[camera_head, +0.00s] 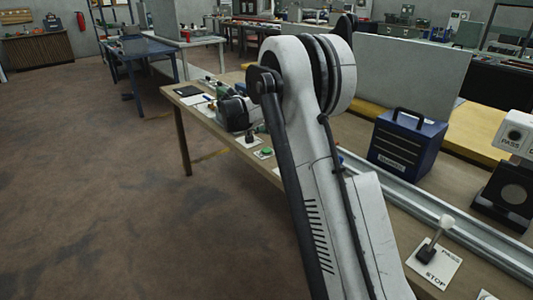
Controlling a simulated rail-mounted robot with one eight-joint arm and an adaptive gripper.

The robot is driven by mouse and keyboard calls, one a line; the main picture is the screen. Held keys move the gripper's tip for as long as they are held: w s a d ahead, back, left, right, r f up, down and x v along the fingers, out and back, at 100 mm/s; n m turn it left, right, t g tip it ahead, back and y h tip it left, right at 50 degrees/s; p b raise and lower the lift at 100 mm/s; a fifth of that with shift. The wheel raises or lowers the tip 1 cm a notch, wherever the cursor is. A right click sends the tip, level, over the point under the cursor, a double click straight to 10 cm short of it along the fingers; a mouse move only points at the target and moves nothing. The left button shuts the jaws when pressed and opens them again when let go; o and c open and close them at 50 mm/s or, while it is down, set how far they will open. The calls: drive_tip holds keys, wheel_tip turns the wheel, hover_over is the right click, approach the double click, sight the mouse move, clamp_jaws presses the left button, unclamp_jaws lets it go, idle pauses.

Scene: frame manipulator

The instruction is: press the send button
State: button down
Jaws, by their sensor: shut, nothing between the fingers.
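My arm rises through the middle of the view and hides part of the workbench behind it. I cannot make out my gripper or its fingertips. A small green button (266,152) sits on a pale plate on the bench, just left of my arm. Its label is too small to read, so I cannot tell whether it is the send button. No button with a readable "send" label shows.
A lever (433,248) stands on a plate marked STOP at the lower right. A blue box (406,145) with a black handle stands behind a metal rail (477,243). A dark rounded device (237,112) is near the button. Open floor lies to the left.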

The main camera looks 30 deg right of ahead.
sight(266, 150)
drive_tip(key=shift+f+b, duration=1.35)
drive_tip(key=shift+f, duration=1.5)
drive_tip(key=shift+f, duration=0.1)
drive_tip(key=shift+f+b, duration=0.3)
drive_tip(key=shift+f, duration=0.45)
drive_tip(key=shift+r, duration=0.85)
drive_tip(key=shift+r, duration=0.1)
drive_tip(key=shift+r+p, duration=1.35)
drive_tip(key=shift+r, duration=1.05)
